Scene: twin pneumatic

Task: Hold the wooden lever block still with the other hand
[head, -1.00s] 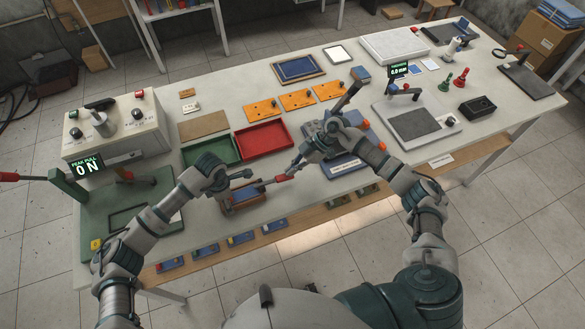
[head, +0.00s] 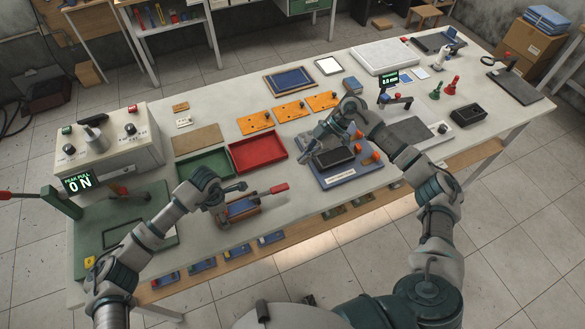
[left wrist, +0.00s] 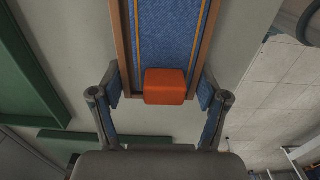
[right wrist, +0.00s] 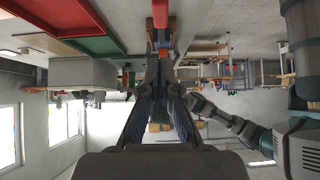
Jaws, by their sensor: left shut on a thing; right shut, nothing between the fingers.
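The wooden lever block (head: 243,209), with a blue top, lies near the front edge of the table. A lever with a red handle (head: 279,188) reaches from it to the right. My left gripper (head: 233,188) is at its left end. In the left wrist view the fingers (left wrist: 160,100) stand either side of the wooden-edged blue block (left wrist: 172,35) and an orange-red piece (left wrist: 165,86); the gripper is shut on the block. My right gripper (head: 306,156) is shut and empty, apart from the red handle, above and to its right. The right wrist view shows its fingertips together (right wrist: 162,60).
A red tray (head: 258,151) and a green tray (head: 206,165) lie behind the block. A blue-based fixture with orange knobs (head: 345,170) is under and beside my right gripper. A grey machine box (head: 110,145) stands at the left.

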